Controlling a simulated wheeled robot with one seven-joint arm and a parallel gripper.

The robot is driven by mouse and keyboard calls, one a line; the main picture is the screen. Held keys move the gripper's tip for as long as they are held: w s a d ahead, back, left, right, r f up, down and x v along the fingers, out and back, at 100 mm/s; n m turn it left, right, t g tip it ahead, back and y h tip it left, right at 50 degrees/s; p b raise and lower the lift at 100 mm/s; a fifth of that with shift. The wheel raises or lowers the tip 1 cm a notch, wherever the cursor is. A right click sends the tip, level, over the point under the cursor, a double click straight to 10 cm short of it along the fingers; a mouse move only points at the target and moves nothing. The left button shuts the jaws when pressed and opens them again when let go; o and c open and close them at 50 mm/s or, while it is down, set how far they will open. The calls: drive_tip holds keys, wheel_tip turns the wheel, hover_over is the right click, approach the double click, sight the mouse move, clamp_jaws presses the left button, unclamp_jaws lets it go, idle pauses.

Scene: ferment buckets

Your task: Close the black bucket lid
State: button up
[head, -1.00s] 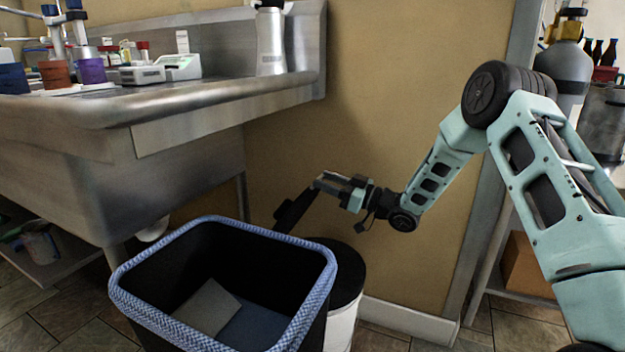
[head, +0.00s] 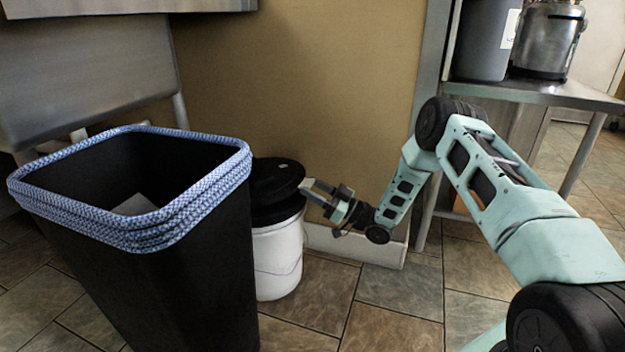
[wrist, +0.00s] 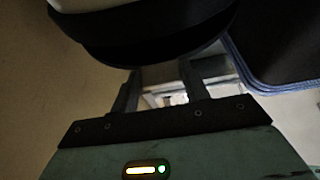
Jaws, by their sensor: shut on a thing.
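The black lid (head: 276,179) lies nearly flat over the top of the bucket, which has a white body (head: 278,262) and a black upper rim (head: 280,212). I cannot tell whether the lid is pressed fully down. My gripper (head: 310,190) is at the right edge of the lid and is shut on it. In the wrist view, the dark lid (wrist: 150,48) fills the top middle, in front of my fingers (wrist: 158,85). The exact contact there is dark and hard to make out.
A tall black bin (head: 190,270) with a blue woven rim stands close on the left, partly hiding the bucket. The wall (head: 310,90) is behind. A metal table (head: 540,92) stands at the right. Tiled floor (head: 385,325) is free in front.

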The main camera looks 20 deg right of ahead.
drive_tip(key=shift+t+y, duration=0.6)
wheel_tip(320, 180, down, 6)
drive_tip(key=b, duration=0.3)
drive_tip(key=shift+a+r+b, duration=0.1)
drive_tip(key=shift+a+b, duration=0.05)
drive_tip(key=shift+b, duration=0.2)
drive_tip(key=o, duration=1.4)
drive_tip(key=p+v, duration=0.5)
drive_tip(key=v, duration=1.2)
drive_tip(key=shift+f+p, duration=0.25)
drive_tip(key=shift+p, duration=0.1)
drive_tip(key=shift+s+d, duration=0.15)
drive_tip(key=shift+d, duration=0.1)
